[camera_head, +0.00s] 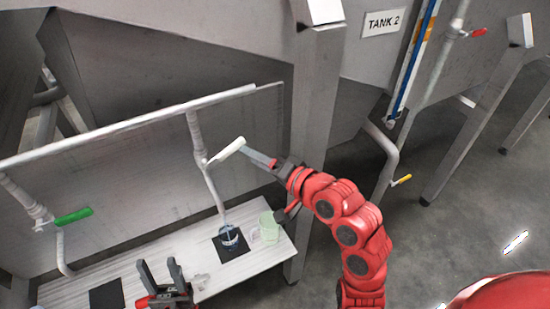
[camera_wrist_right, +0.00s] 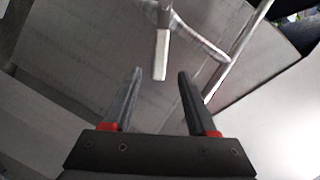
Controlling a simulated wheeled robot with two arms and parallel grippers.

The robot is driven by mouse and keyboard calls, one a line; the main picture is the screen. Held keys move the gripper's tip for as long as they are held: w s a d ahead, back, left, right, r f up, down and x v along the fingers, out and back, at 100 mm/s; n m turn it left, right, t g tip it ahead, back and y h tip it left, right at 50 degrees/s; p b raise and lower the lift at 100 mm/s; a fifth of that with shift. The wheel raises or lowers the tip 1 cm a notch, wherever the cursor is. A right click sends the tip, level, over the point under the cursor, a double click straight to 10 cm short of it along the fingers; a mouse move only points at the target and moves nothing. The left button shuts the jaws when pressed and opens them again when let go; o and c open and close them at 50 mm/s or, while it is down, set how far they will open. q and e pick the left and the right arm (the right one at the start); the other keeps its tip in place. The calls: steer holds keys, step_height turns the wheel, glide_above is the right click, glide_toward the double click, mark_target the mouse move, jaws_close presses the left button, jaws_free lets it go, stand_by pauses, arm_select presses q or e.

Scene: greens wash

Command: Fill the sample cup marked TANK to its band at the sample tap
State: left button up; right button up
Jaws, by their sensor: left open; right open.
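A clear cup with blue on it (camera_head: 230,237) stands on the right black mat (camera_head: 238,252), below the spout of the white-handled tap. Its marking and liquid level are too small to read. The tap's white lever (camera_head: 227,150) slants up to the right; it also shows in the right wrist view (camera_wrist_right: 161,55), just beyond the fingertips. My right gripper (camera_head: 246,150) is open close to the lever's end, with nothing between its fingers (camera_wrist_right: 158,75). Whether it touches the lever is unclear. My left gripper (camera_head: 158,264) is open and empty in front of the shelf.
A pale green mug (camera_head: 269,227) stands right of the cup on the white shelf (camera_head: 180,250). A green-handled tap (camera_head: 72,216) is at the left, with another black mat (camera_head: 106,295) near it. Yellow (camera_head: 401,179) and red (camera_head: 478,32) valve handles are at the right. A steel leg (camera_head: 316,110) stands behind my right arm.

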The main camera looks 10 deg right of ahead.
steer(key=p+v, duration=0.6)
steer(key=p, duration=0.1)
stand_by(6.0)
